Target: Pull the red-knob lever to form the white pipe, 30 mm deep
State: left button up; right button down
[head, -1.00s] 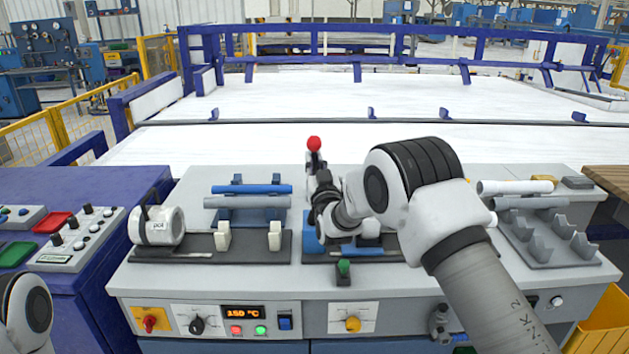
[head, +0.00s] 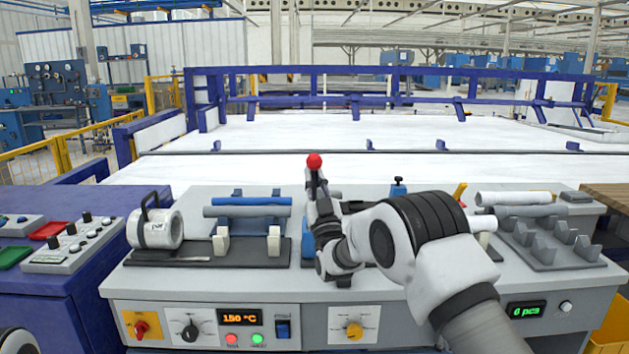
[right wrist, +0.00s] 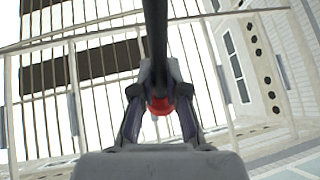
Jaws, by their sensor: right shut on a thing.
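The red knob (head: 314,160) tops a dark lever that stands nearly upright at the middle of the bench. My right gripper (head: 317,186) is shut on the lever just below the knob. In the right wrist view the fingers (right wrist: 160,95) close around the dark lever (right wrist: 156,40), with the red knob (right wrist: 160,106) showing between them. A white pipe end (head: 482,223) sticks out to the right behind my right arm. The rest of it and most of the forming station are hidden by that arm. My left gripper is out of view.
A heater drum (head: 155,229) stands at the left. A blue pipe (head: 252,200) and a grey pipe lie on supports beside it. Another white pipe (head: 515,198) lies on the right rack (head: 550,247). The front panel shows 150 °C and 6 pcs.

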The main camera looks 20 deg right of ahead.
jog(key=shift+f, duration=0.3)
jog(key=c, duration=1.3)
grip_release()
jog(key=shift+o, duration=0.6)
jog(key=shift+r, duration=0.15)
jog(key=v, duration=1.2)
